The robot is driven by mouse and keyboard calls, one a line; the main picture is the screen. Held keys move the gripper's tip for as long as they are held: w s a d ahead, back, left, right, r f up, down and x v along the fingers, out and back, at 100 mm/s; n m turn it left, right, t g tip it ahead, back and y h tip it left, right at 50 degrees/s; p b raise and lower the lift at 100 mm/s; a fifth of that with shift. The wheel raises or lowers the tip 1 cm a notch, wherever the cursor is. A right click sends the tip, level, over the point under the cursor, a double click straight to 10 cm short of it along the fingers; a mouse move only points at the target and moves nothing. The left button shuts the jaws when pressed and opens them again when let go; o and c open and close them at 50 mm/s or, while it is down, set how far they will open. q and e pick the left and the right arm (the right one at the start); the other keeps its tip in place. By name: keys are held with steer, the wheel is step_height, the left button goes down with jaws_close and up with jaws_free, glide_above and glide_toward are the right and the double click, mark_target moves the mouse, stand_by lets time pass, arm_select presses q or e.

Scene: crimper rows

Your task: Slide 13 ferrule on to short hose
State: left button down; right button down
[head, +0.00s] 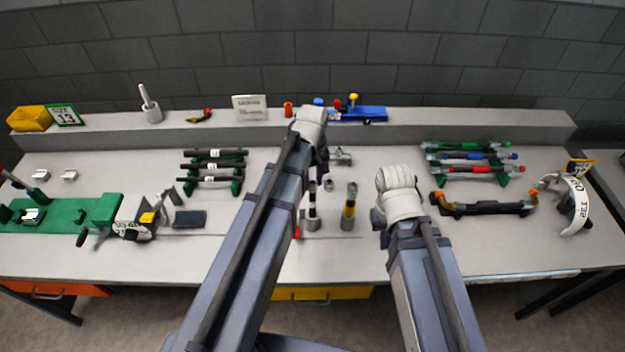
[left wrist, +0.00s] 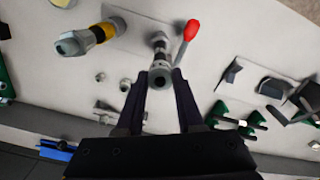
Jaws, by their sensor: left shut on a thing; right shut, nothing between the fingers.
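My left gripper (head: 321,168) is over the middle of the bench. In the left wrist view my left gripper (left wrist: 160,92) is shut on a small grey metal ferrule (left wrist: 160,84). A short black hose (head: 312,203) stands upright in a grey holder; it also shows in the left wrist view (left wrist: 158,46), just beyond the ferrule and lined up with it. I cannot tell whether the ferrule is around the hose or just above its end. My right gripper (head: 379,219) is shut and empty, right of the holders; its arm hides much of it.
A second upright holder with a yellow-banded tool (head: 349,207) stands close on the right. A red-ended lever (left wrist: 191,30) is beside the hose holder. Small loose fittings (head: 328,185) lie behind. Hose racks (head: 212,174) stand left and right (head: 468,165). A green-based crimper (head: 65,220) sits at left.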

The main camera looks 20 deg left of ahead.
arm_select(q)
steer(key=shift+f+b, duration=0.8)
steer(key=shift+f, duration=0.05)
steer(key=shift+c, duration=2.3)
jaws_free()
steer(key=shift+r, duration=0.1)
step_height(320, 180, up, 8)
steer(key=p, duration=0.8)
